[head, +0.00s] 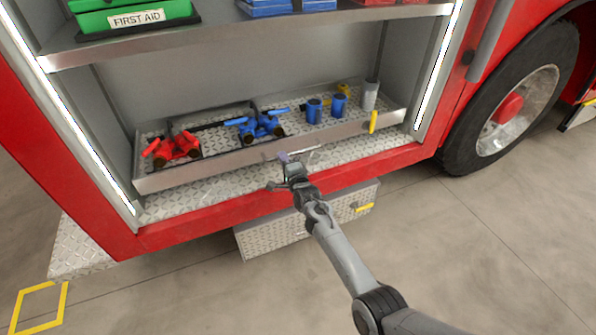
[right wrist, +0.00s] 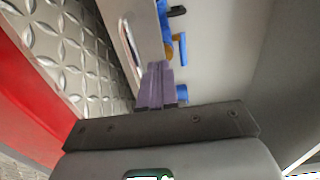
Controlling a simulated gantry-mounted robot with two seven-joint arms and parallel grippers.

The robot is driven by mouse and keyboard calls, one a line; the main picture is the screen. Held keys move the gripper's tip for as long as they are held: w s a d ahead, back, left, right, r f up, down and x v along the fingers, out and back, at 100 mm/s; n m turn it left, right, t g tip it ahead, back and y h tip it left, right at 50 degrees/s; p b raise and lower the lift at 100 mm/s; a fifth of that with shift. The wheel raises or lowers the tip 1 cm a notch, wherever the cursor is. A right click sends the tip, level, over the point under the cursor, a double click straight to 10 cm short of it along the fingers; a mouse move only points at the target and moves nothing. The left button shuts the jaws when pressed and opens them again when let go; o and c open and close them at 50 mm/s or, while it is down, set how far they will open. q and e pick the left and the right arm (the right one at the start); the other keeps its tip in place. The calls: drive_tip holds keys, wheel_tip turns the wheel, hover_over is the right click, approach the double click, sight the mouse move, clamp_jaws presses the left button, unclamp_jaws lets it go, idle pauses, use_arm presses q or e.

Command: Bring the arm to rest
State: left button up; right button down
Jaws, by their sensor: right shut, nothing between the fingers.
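My right arm (head: 345,260) reaches up from the lower right in the head view. My right gripper (head: 284,157) is shut and empty, in front of the low metal tray (head: 240,158) in the truck's compartment. In the right wrist view the shut purple-grey fingers (right wrist: 155,88) point toward the tray's front wall and blue fittings (right wrist: 182,50). I cannot tell whether the fingertips touch the tray. My left gripper is not in view.
The tray holds a red fitting (head: 172,147), a blue fitting (head: 258,124), blue cylinders (head: 314,110) and a grey cylinder (head: 370,95). A shelf (head: 240,38) with a green first aid case (head: 135,18) is above. A diamond-plate step (head: 275,236) juts out below. Open floor lies right.

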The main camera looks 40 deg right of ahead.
drive_tip(key=s+a+f+n+g+y+p, duration=0.1)
drive_tip(key=s+a+f+n+p, duration=0.15)
drive_tip(key=s+p, duration=0.7)
drive_tip(key=s+a+f+n+g+y+p, duration=0.1)
drive_tip(key=s+a+g+p, duration=0.2)
drive_tip(key=s, duration=1.1)
drive_tip(key=s+a+r+n+g+y+p, duration=0.1)
drive_tip(key=s+a+r+n+g+p, duration=0.15)
drive_tip(key=s+a+r+n, duration=0.45)
drive_tip(key=s+a+r+n+g+y+p, duration=0.1)
drive_tip(key=s+a+r+n+g+p, duration=0.25)
drive_tip(key=s, duration=0.65)
drive_tip(key=s+a+r+n+g+y+p, duration=0.1)
drive_tip(key=s+a+r+n+g, duration=0.2)
drive_tip(key=s+r+n, duration=0.35)
wheel_tip(320, 180, up, 36)
drive_tip(key=s+n+p, duration=0.2)
drive_tip(key=p, duration=3.6)
wheel_tip(320, 180, down, 75)
drive_tip(key=b, duration=7.5)
drive_tip(key=shift+g, duration=0.4)
